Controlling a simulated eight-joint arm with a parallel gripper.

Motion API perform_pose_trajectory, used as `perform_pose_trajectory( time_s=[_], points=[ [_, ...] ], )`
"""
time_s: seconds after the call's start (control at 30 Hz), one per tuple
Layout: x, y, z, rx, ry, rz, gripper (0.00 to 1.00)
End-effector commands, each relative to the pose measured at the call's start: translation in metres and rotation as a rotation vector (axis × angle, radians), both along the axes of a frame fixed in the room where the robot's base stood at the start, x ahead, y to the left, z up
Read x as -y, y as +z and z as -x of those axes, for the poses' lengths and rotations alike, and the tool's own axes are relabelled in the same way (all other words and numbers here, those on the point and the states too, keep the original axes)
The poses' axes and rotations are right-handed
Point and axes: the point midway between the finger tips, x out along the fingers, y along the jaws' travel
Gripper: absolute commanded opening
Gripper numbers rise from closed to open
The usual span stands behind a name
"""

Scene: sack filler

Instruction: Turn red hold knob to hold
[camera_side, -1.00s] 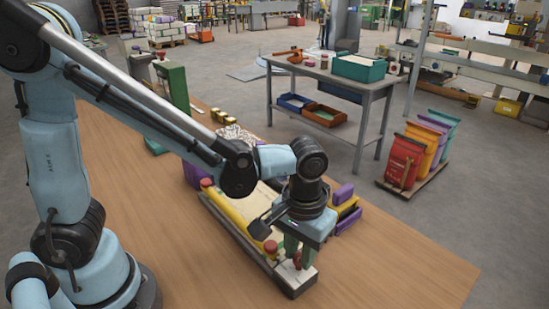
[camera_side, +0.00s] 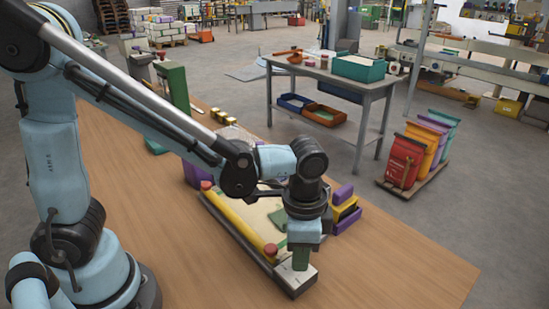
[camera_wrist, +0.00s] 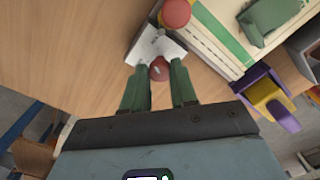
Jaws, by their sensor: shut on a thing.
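The red hold knob (camera_wrist: 160,72) sits on a pale plate with small dark markings (camera_wrist: 151,47) in the wrist view. It has a light pointer line on top. My gripper (camera_wrist: 158,69) has its green fingers on either side of the knob, shut on it. In the side view my gripper (camera_side: 300,262) points down at the near end of the long tray-like fixture (camera_side: 243,240), and its fingers, lined up edge-on, hide the knob. The markings are too small to read.
A yellow bar with red ends (camera_side: 238,224) runs along the fixture, one red end (camera_side: 270,249) close beside my gripper. Purple and yellow blocks (camera_side: 346,214) stand to the right. A green cloth-like piece (camera_wrist: 268,20) lies on the fixture. The wooden table's front (camera_side: 400,270) is clear.

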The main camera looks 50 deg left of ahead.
Motion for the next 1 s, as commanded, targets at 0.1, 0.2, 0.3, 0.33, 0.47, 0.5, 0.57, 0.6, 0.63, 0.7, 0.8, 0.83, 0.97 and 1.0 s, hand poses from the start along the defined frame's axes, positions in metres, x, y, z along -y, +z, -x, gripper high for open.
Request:
perform_pose_trajectory(
  time_s=[0.1,0.2,0.3,0.33,0.47,0.5,0.57,0.6,0.63,0.7,0.8,0.83,0.97,1.0],
  points=[
    [0.0001,0.0005,-0.0001,-0.001,-0.090,-0.001,0.00],
    [0.0001,0.0005,-0.0001,-0.001,-0.156,-0.001,0.00],
    [0.0001,0.0005,-0.0001,-0.001,-0.209,-0.001,0.00],
    [0.0001,0.0005,-0.0001,-0.001,-0.224,-0.001,0.00],
    [0.0001,0.0005,-0.0001,-0.001,-0.269,-0.001,0.00],
    [0.0001,0.0005,0.0000,-0.001,-0.280,-0.001,0.00],
    [0.0001,0.0005,0.0000,-0.001,-0.292,-0.001,0.00],
    [0.0001,0.0005,0.0000,-0.001,-0.298,-0.001,0.00],
    [0.0001,0.0005,0.0000,-0.001,-0.302,-0.001,0.00],
    [0.0001,0.0005,0.0000,-0.001,-0.308,-0.001,0.00],
    [0.0001,0.0005,0.0000,-0.001,-0.312,-0.001,0.00],
    [0.0001,0.0005,0.0000,-0.001,-0.313,-0.001,0.00],
    [0.0001,0.0005,0.0000,0.000,-0.312,0.000,0.00],
    [0.0001,0.0005,0.0000,0.000,-0.312,0.000,0.00]
  ],
)
